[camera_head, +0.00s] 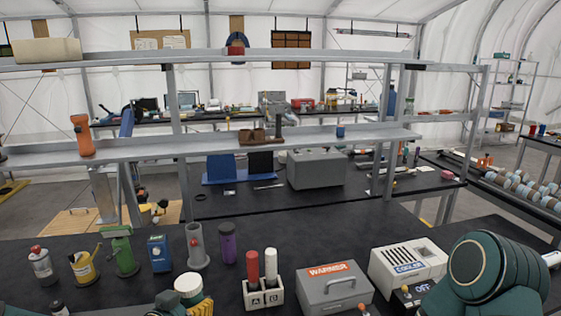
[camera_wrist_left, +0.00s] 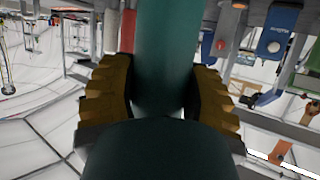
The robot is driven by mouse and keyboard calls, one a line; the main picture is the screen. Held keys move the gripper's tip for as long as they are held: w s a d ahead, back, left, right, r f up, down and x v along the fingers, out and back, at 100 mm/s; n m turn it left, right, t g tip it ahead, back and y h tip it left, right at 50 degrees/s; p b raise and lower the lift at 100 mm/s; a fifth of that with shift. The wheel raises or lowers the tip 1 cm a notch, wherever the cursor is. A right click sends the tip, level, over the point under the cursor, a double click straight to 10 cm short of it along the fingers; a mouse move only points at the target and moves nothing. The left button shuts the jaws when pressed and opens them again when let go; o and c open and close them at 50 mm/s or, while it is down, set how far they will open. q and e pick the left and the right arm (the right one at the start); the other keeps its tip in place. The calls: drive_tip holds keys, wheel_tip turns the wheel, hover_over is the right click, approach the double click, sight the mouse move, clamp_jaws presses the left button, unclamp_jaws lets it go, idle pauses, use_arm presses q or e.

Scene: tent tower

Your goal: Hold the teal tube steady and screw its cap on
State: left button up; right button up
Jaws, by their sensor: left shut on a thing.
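The teal tube (camera_wrist_left: 165,45) fills the middle of the left wrist view, between the two ridged yellow-brown finger pads. My left gripper (camera_wrist_left: 161,95) is shut on it. In the head view, a round whitish top (camera_head: 188,284) with a teal band below shows at the bottom edge, beside a yellow pad of my left gripper (camera_head: 193,303). I cannot tell whether this whitish top is the cap or the tube's bare end. The lower tube is hidden. My right gripper does not show clearly; a large green link of my arm covers the lower right.
On the black bench stand a purple bottle (camera_head: 227,243), a grey tube stand (camera_head: 196,246), a white rack (camera_head: 262,293) with red and white tubes, a grey warmer (camera_head: 334,290) and a white cooler (camera_head: 408,263). A metal shelf (camera_head: 220,145) rises behind. Bare bench lies behind the rack.

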use_arm(q)
drive_tip(key=shift+s+d+r, duration=0.15)
drive_tip(key=shift+s+d, duration=0.05)
drive_tip(key=shift+d, duration=0.45)
drive_tip(key=shift+w+d+f+m+g+h, duration=0.35)
drive_tip(key=shift+d+f+m+g+h, duration=1.55)
drive_tip(key=shift+d, duration=0.85)
drive_tip(key=shift+w+d+f+m+g+h, duration=0.4)
drive_tip(key=shift+d+f+m+g+h, duration=0.95)
drive_tip(key=shift+d+m, duration=1.15)
drive_tip(key=shift+w+d+f+m+g+h, duration=0.35)
drive_tip(key=shift+d+f+m+g+h, duration=0.9)
drive_tip(key=shift+d+m+g, duration=1.2)
drive_tip(key=shift+d+r+n+t, duration=0.1)
drive_tip(key=shift+d+n+t, duration=0.4)
drive_tip(key=shift+n, duration=0.05)
